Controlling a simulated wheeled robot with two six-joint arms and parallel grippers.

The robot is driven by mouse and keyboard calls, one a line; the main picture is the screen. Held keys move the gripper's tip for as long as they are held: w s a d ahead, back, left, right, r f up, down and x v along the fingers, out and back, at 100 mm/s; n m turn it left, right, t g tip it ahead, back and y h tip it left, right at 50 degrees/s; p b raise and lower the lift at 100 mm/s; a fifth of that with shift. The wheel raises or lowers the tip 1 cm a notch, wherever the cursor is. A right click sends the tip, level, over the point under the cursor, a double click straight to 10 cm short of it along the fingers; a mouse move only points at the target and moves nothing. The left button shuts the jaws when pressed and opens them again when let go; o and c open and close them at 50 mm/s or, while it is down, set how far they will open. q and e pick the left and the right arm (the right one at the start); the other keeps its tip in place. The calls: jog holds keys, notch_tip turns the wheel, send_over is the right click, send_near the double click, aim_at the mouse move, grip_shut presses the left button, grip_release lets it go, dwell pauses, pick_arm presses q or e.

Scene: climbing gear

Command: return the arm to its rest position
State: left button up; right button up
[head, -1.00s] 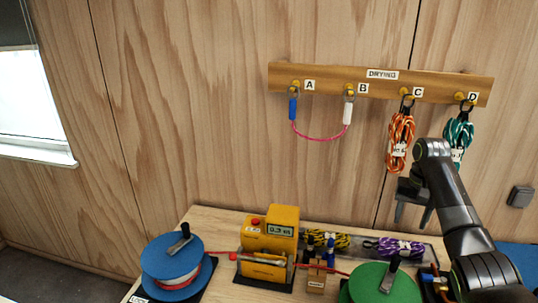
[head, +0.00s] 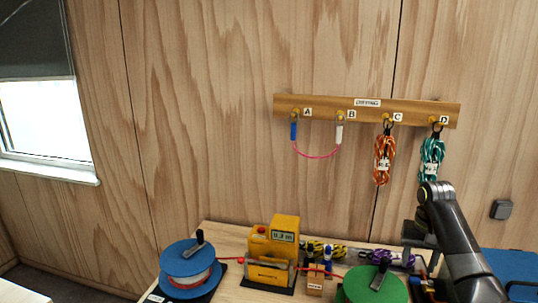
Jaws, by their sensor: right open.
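My right arm comes in from the lower right, and its dark gripper (head: 418,236) hangs below the teal rope coil, in front of the wall. It holds nothing that I can see, and its jaws are open. Part of it is hidden behind my arm link. The teal coil (head: 431,160) hangs on peg D of the wooden drying rack (head: 365,109), above my arm and apart from the gripper. An orange coil (head: 383,160) hangs on peg C. A pink cord (head: 318,157) with blue and white ends hangs between pegs A and B. My left gripper is out of view.
The bench (head: 222,237) below carries a blue reel (head: 188,262), a yellow meter (head: 280,245), a green reel (head: 372,288), and yellow and purple rope bundles behind. A window (head: 45,120) is at left. The wall between is clear.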

jog(key=s+a+f+n+t+h, duration=0.1)
jog(key=s+a+f+n, duration=0.1)
jog(key=s+f, duration=0.7)
jog(key=s+a+f+n, duration=0.1)
jog(key=s+a+f, duration=0.2)
jog(key=s+f, duration=0.6)
jog(key=s+a+n+t, duration=0.1)
jog(key=s+a+t, duration=0.2)
jog(key=s, duration=2)
notch_tip(320, 180, down, 33)
jog(key=d+g+b, duration=0.1)
jog(key=g+b, duration=0.1)
jog(key=b, duration=0.6)
pick_arm(q)
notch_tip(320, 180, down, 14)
jog(key=b, duration=0.5)
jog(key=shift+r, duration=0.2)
pick_arm(e)
jog(key=s+f, duration=0.7)
jog(key=f, duration=0.3)
jog(key=s+a+f+g, duration=0.1)
jog(key=s+f, duration=0.6)
jog(key=f, duration=0.3)
jog(key=shift+s+f, duration=0.3)
jog(key=shift+s, duration=0.1)
